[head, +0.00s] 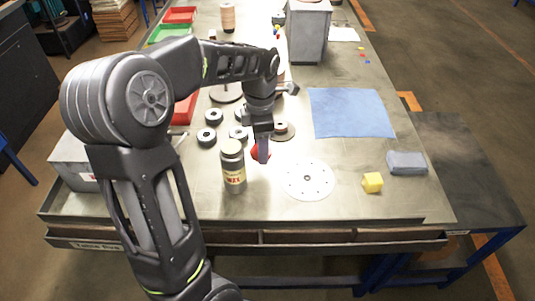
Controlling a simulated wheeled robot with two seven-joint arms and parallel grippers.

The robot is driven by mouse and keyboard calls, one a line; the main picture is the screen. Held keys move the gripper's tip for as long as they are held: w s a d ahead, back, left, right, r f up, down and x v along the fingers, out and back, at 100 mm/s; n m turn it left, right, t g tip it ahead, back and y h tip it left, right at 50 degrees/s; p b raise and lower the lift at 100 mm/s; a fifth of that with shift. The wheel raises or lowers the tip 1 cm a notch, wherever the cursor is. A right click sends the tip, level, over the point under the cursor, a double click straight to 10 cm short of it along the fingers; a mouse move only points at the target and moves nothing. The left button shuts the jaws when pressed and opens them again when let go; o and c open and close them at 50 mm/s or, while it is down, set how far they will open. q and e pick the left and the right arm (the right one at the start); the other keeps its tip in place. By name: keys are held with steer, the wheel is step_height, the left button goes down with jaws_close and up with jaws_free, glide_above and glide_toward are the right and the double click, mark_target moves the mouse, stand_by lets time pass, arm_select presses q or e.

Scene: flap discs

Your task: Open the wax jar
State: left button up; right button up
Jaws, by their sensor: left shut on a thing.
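A jar (233,172) with a grey lid (231,148) and a pale label with red lettering stands upright near the front of the table; I take it for the wax jar. Its lid looks on. My left gripper (262,150) points down just right of the jar, apart from its lid. It is shut on a small red thing (255,155), mostly hidden by the fingers, so I cannot tell what it is. My right gripper is not in view.
A white disc with holes (308,181), a yellow cube (372,182) and a grey-blue block (406,163) lie to the right. A blue cloth (350,112) lies behind them. Several dark rings (207,137) lie behind the jar. A grey box (308,32) stands at the back.

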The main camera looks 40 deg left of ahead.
mark_target(261, 168)
arm_select(q)
steer(key=shift+f, duration=1)
steer(key=shift+f, duration=1.9)
steer(key=shift+f, duration=0.2)
steer(key=o, duration=1.5)
steer(key=shift+r, duration=0.1)
steer(key=shift+o, duration=0.2)
step_height(261, 168, up, 12)
steer(key=shift+r, duration=0.15)
